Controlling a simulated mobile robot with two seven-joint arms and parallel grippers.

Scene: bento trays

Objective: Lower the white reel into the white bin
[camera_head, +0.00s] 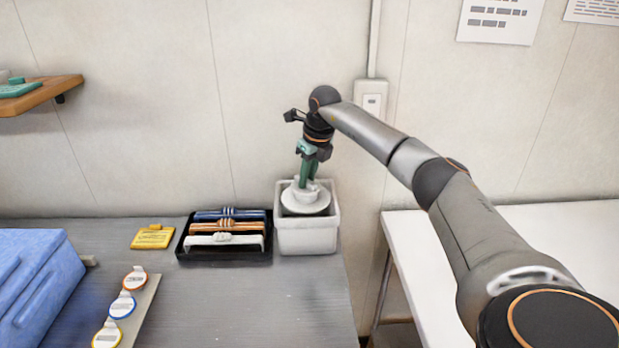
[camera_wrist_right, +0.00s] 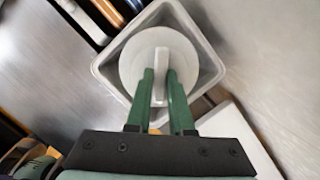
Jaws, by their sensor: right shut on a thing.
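The white reel (camera_head: 305,205) is at the mouth of the white bin (camera_head: 307,240), which stands at the right end of the grey table. My right gripper (camera_head: 307,182) points down from above and is shut on the reel's upper part. In the right wrist view, the reel (camera_wrist_right: 140,72) shows as a round disc within the rim of the bin (camera_wrist_right: 207,77). The green fingers of my right gripper (camera_wrist_right: 161,75) are on either side of its raised middle. How deep the reel sits in the bin is hard to tell. My left gripper is not in view.
A black tray (camera_head: 224,261) with blue, orange and white handled items is just left of the bin. A yellow tag (camera_head: 153,237) lies further left. Round labelled discs on a strip (camera_head: 143,308) and a blue block (camera_head: 38,275) are at the front left. A white table (camera_head: 480,240) stands to the right.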

